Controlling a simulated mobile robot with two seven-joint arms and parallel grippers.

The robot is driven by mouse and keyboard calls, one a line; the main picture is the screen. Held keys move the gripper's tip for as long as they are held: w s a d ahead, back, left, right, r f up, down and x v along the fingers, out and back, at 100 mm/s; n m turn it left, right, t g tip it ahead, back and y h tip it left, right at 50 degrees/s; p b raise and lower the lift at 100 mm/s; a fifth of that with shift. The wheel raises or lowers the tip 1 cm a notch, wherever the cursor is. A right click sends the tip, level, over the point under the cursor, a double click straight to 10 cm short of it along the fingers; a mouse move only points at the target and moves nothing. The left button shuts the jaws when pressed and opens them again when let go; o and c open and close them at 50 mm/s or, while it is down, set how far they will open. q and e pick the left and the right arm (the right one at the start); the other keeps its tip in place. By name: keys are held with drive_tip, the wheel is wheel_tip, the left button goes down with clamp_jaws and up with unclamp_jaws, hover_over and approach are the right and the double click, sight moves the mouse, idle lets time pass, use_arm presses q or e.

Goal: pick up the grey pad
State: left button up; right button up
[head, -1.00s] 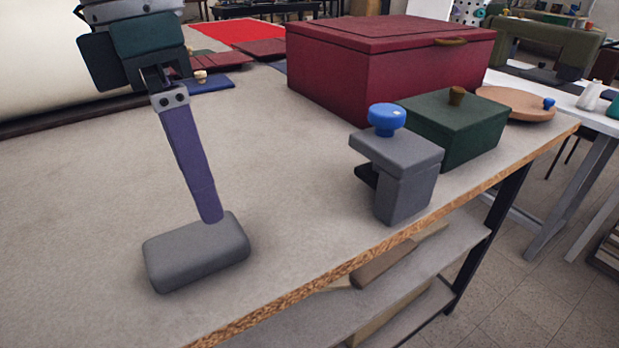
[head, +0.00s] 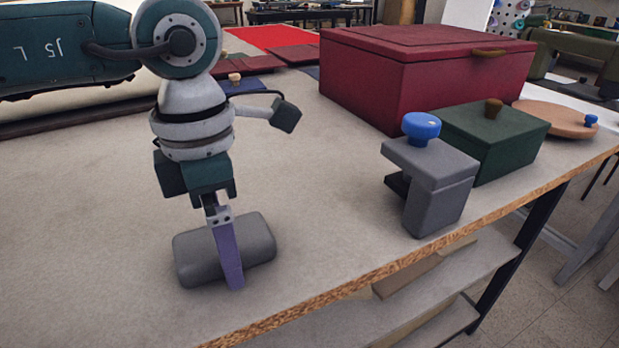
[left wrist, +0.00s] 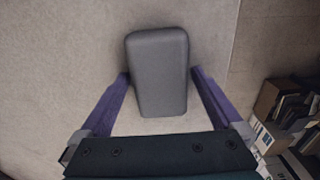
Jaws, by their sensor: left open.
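The grey pad (head: 195,259), a rounded block, lies on the bench top near its front edge. In the left wrist view the pad (left wrist: 158,100) lies between two purple fingers, with slim gaps on both sides. My left gripper (head: 229,262) comes down over it from above, open and holding nothing. In the head view one finger passes in front of the pad's near side; the other is mostly hidden. My right gripper is in neither view.
A grey clamp with a blue knob (head: 421,127) stands at the bench edge to the right. Behind it are a green box (head: 490,145), a large red box (head: 415,85) and a round wooden board (head: 555,120). The bench's front edge (head: 330,293) is close to the pad.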

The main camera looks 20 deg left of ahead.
use_arm(q)
drive_tip(key=c, duration=1.4)
drive_tip(key=shift+r, duration=0.15)
